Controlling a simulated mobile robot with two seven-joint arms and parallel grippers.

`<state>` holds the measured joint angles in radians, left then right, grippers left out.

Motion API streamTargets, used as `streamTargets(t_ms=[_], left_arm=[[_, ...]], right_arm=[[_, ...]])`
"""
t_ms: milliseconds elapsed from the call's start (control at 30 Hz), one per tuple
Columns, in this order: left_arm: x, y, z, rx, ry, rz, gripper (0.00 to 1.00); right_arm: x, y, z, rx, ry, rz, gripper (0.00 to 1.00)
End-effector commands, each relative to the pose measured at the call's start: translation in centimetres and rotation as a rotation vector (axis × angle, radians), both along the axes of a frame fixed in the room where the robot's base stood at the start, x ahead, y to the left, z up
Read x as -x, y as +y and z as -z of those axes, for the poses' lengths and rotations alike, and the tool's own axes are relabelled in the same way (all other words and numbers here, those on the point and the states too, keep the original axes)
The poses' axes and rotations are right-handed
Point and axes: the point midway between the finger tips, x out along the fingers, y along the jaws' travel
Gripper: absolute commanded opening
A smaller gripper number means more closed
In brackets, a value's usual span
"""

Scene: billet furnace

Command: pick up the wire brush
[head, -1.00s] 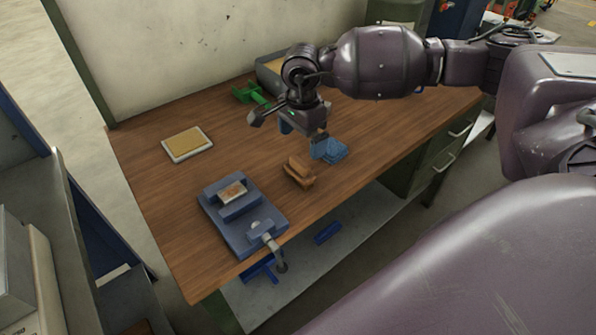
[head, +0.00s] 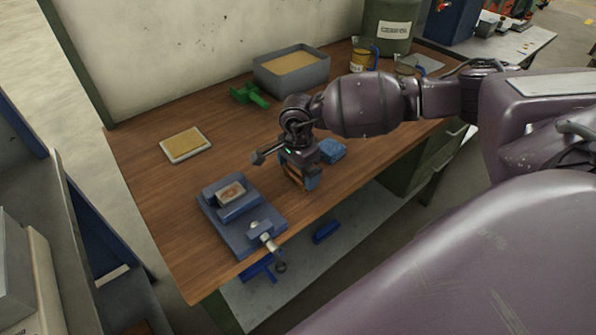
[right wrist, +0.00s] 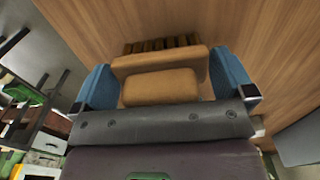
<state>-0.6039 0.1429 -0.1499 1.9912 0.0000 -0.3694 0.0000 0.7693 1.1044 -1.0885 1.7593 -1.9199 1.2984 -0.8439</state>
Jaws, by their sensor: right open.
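The wire brush (head: 293,182) has a brown wooden body and lies on the workbench near its front edge, mostly hidden by my right gripper in the head view. In the right wrist view the brush (right wrist: 160,87) shows its wooden handle, with a row of dark bristles at its far side. My right gripper (head: 299,174) is open and low over the brush. In the right wrist view its blue fingers (right wrist: 163,82) stand on either side of the brush; I cannot tell whether they touch it. My left gripper is not in view.
A blue vise (head: 256,240) with a small block (head: 231,192) stands left of the brush. A green object (head: 250,95), a grey tray (head: 300,86) and a yellow-topped pad (head: 185,144) are farther back.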

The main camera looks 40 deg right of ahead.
Motion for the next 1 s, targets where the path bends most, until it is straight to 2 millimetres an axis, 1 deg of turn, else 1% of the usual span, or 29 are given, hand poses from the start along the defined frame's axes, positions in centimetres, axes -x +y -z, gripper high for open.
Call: streamTargets(t_ms=[133, 300, 367, 600, 733, 867, 967, 1000], left_arm=[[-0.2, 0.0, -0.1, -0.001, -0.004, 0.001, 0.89], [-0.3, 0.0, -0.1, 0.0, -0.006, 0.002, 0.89], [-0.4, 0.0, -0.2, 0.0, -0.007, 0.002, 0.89], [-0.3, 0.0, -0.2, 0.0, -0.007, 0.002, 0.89], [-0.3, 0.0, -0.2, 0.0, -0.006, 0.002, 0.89], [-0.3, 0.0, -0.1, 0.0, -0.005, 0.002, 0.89], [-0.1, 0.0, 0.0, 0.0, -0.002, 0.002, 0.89], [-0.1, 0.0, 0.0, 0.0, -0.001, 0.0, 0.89]], right_arm=[[0.0, 0.0, 0.0, 0.0, -0.001, 0.0, 1.0], [0.0, 0.0, -0.1, -0.001, -0.001, 0.0, 0.74], [0.0, 0.0, -0.1, -0.001, -0.001, 0.0, 0.65], [0.0, 0.0, -0.2, -0.001, -0.002, 0.0, 0.65], [-0.1, 0.0, -1.0, -0.002, -0.003, -0.001, 0.65], [-0.1, 0.0, -3.1, 0.0, -0.006, -0.001, 0.65], [-0.1, 0.0, -5.3, 0.0, -0.006, -0.001, 0.65], [-0.1, 0.0, -6.3, -0.001, -0.007, -0.002, 0.65]])
